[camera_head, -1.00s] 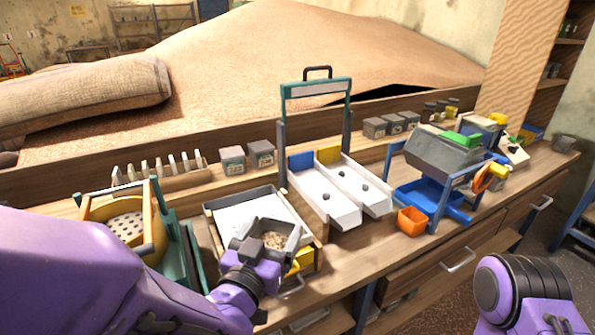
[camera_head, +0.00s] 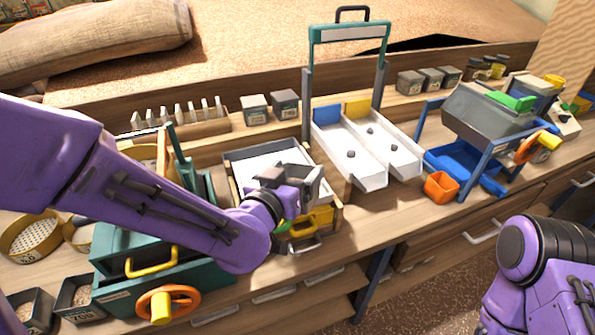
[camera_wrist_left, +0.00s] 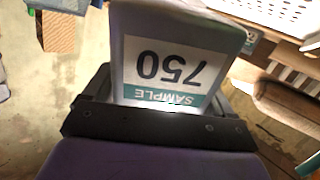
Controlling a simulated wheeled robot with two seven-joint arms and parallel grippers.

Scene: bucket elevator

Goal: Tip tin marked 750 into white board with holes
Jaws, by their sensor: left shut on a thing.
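The grey tin marked 750 (camera_wrist_left: 175,68) fills the middle of the left wrist view, its SAMPLE label upside down. My left gripper (camera_head: 285,197) is shut on it. In the head view the tin (camera_head: 303,180) is held over the front right part of the white board (camera_head: 262,167), which lies in a grey-rimmed wooden frame. The tin and gripper hide part of the board, and I cannot make out its holes in the head view. The tin's contents cannot be made out now. My right arm is at the lower right, with its gripper out of view.
A white two-lane tray (camera_head: 350,160) with a teal frame stands right of the board. An orange cup (camera_head: 440,187) and blue tray (camera_head: 470,168) are further right. A teal box with an orange handwheel (camera_head: 168,304) is at front left.

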